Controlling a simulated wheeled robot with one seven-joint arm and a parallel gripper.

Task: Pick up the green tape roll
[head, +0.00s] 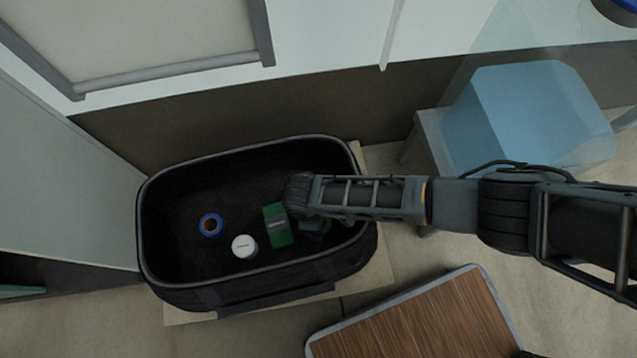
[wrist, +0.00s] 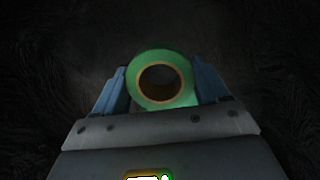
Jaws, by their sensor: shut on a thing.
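The green tape roll (wrist: 160,58) shows in the wrist view as a green ring with a tan core, its hole facing the camera. My gripper (wrist: 161,85) has one blue-grey finger on each side of the roll and is shut on it. In the head view my arm reaches down into the black bag from the right.
The open black bag (head: 255,301) stands on a pale board. Inside it lie a blue tape roll (head: 210,225), a white round container (head: 244,246) and a green box (head: 278,226) close to my wrist. A light-blue block (head: 520,115) stands at right. A wooden-topped surface (head: 420,325) is in front.

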